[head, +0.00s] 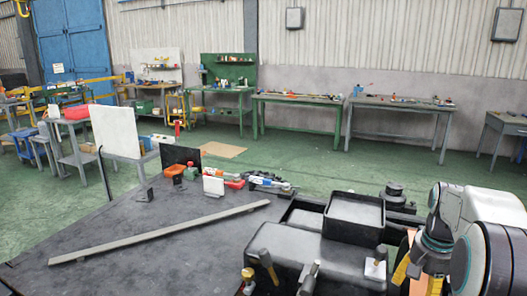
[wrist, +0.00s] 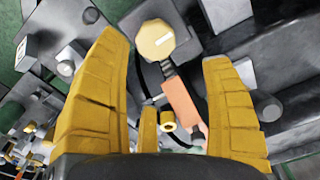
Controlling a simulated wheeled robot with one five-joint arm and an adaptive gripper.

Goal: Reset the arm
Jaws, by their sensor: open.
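My arm is at the right edge of the head view, folded low, with its white and dark links near the camera. In the wrist view my gripper (wrist: 165,50) shows two yellow ribbed fingers spread wide apart. Nothing is held between them. Beyond the gap lie a yellow many-sided knob (wrist: 155,40) and an orange bar (wrist: 182,105). I cannot tell how far these are from the fingertips.
A dark table (head: 130,240) carries a long grey bar (head: 160,233) and small coloured items. Workbenches (head: 295,100) line the far wall.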

